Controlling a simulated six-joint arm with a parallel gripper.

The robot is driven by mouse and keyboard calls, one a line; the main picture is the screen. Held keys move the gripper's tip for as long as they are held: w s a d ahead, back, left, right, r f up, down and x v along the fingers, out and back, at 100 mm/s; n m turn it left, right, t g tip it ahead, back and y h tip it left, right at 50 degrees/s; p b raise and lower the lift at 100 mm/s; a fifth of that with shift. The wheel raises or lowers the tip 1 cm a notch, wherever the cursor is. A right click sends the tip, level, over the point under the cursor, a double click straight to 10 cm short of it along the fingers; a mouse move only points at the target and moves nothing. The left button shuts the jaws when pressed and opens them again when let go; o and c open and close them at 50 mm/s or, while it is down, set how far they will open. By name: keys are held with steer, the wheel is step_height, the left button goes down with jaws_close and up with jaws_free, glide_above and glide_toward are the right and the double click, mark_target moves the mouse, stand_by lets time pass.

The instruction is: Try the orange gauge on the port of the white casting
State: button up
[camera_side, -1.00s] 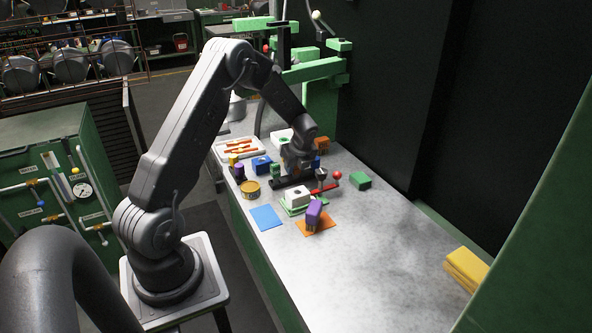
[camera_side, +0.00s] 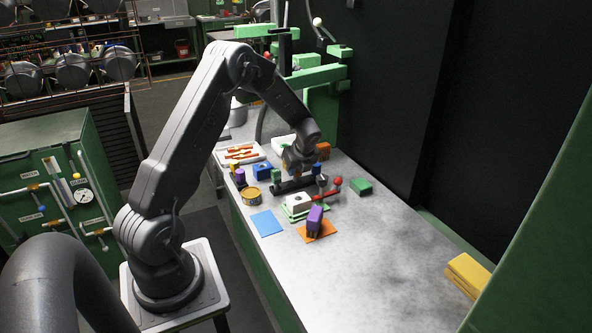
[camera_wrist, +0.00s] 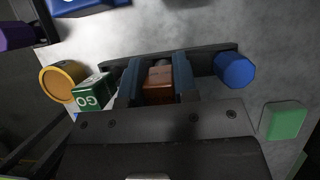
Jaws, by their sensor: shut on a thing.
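My gripper (camera_side: 299,165) is at the far part of the bench, behind the white casting. In the wrist view its two fingers (camera_wrist: 157,78) are closed on an orange-brown block (camera_wrist: 158,88), the body of the orange gauge. A green block marked GO (camera_wrist: 92,92) shows left of the fingers and a blue round piece (camera_wrist: 234,70) right of them; I cannot tell whether both belong to the gauge. The white casting (camera_side: 298,201) sits on a green base in the middle of the bench, a dark hole in its top. It is apart from my gripper.
A red-knobbed lever (camera_side: 336,183) stands just behind and right of the casting. A purple block (camera_side: 314,218) is on an orange mat in front. A blue mat (camera_side: 266,223), round tin (camera_side: 251,194) and blue block (camera_side: 262,171) lie left. A green block (camera_side: 361,187) lies right.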

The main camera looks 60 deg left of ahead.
steer(key=shift+w+d+f+y, duration=0.1)
steer(key=shift+d+y, duration=0.05)
steer(key=shift+y, duration=0.5)
steer(key=shift+d+y, duration=0.15)
steer(key=shift+y, duration=0.5)
steer(key=d+r, duration=0.4)
steer(key=r, duration=0.7)
steer(key=d, duration=1.5)
steer(key=h, duration=0.3)
glide_above(302, 203)
steer(key=a, duration=0.3)
steer(key=shift+f, duration=0.45)
steer(key=shift+f, duration=0.15)
steer(key=shift+f, duration=2.75)
steer(key=shift+f, duration=0.75)
